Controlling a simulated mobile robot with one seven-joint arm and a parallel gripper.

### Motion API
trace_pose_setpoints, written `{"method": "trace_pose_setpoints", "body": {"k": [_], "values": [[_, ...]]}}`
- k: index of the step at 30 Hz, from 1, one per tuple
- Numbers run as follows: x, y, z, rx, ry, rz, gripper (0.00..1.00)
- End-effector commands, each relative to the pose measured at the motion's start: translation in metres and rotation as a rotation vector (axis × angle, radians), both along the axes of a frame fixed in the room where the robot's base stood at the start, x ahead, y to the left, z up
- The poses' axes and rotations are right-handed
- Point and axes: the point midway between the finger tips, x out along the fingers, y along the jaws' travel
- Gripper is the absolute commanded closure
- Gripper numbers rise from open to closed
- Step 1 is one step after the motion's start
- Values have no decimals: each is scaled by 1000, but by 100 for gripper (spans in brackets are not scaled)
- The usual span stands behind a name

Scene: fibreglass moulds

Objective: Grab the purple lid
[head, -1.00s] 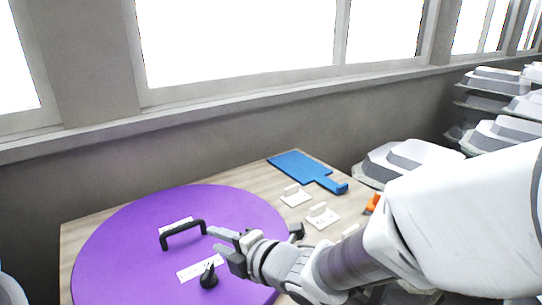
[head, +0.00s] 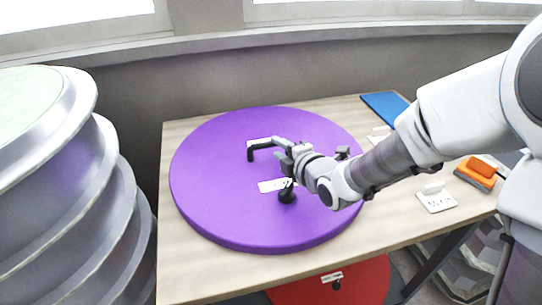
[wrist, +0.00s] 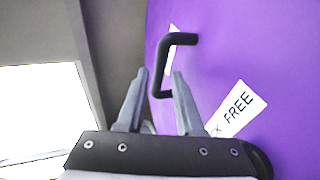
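The purple lid (head: 225,205) is a large round disc lying flat on the wooden table. It has a black bar handle (head: 251,153), a black knob (head: 287,196) and white labels, one reading "FREE" in the wrist view (wrist: 236,108). My gripper (head: 279,147) is over the lid at the right end of the handle. In the wrist view my gripper (wrist: 160,75) is open, with the black handle (wrist: 163,62) at and partly between its fingertips. I cannot tell whether the fingers touch it. My gripper hides part of the handle in the head view.
Stacked grey-white moulds (head: 120,215) stand left of the table (head: 185,275). A blue board (head: 383,104), a white bracket (head: 436,198) and an orange tool (head: 478,168) lie on the right. A red round piece (head: 365,280) is below the front edge. A wall with windows is behind.

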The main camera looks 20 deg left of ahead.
Motion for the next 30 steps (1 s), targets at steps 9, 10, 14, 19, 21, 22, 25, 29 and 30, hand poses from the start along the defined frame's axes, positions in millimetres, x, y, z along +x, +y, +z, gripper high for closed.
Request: {"method": "trace_pose_setpoints", "body": {"k": [9,10,14,19,21,22,25,29,30], "values": [[17,32,-13,-1,3,2,64],[19,33,-14,-1,2,1,64],[22,37,-15,-1,1,0,64],[22,37,-15,-1,0,0,64],[22,37,-15,-1,-1,0,71],[22,36,-15,-1,-1,0,77],[22,36,-15,-1,0,0,95],[22,36,-15,-1,0,0,100],[22,36,-15,-1,0,0,100]]}}
